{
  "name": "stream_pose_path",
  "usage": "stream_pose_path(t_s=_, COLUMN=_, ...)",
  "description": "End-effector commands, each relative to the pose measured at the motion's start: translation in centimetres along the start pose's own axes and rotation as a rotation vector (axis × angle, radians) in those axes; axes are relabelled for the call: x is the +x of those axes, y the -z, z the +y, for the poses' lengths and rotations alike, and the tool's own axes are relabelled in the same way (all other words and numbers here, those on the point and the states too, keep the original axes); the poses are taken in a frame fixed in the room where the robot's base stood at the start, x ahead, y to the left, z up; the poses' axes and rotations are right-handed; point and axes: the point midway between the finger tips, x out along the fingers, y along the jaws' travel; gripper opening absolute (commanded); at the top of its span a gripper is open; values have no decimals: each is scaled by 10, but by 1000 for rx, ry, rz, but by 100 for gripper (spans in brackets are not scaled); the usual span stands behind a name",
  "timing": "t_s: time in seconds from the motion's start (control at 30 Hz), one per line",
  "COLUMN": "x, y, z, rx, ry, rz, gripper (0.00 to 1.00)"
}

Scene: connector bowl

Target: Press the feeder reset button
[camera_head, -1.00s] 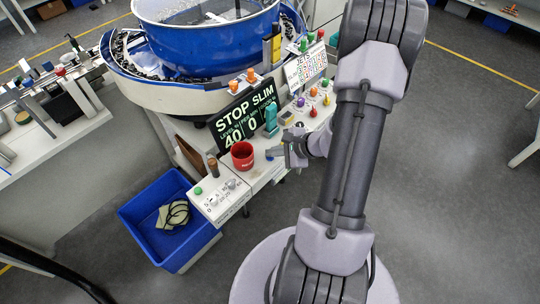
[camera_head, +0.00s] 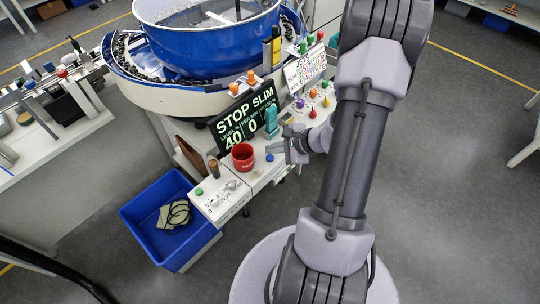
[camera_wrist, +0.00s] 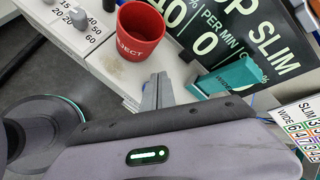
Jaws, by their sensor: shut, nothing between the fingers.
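My gripper (camera_head: 284,149) is shut and empty, above the white console. Its fingers (camera_wrist: 157,92) point down past the red cup in the wrist view. A green button (camera_head: 199,191) is on the front control panel (camera_head: 222,204). Coloured knobs, including a red one (camera_head: 312,114), stand on the console beyond my gripper. I cannot read which button is the feeder reset.
A red cup (camera_head: 243,157) labelled REJECT stands close by; it also shows in the wrist view (camera_wrist: 140,30). Behind are a teal block (camera_head: 271,121) and the STOP SLIM display (camera_head: 246,118). The blue bowl feeder (camera_head: 205,45) is at the back, a blue bin (camera_head: 150,240) at lower left.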

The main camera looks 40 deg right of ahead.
Motion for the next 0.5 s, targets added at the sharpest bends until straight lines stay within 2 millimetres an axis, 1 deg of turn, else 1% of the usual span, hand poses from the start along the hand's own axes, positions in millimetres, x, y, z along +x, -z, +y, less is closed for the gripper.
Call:
stream_pose_path(t_s=0.03, x=-5, y=-4, z=-4, rx=-1, ry=0, rz=0, gripper=0)
stream_pose_path(t_s=0.3, x=-25, y=-18, z=-18, rx=-1, ry=1, rz=0, gripper=0)
stream_pose_path(t_s=0.4, x=-31, y=-22, z=-22, rx=-1, ry=0, rz=0, gripper=0)
stream_pose_path(t_s=0.5, x=-31, y=-23, z=-23, rx=0, ry=0, rz=0, gripper=0)
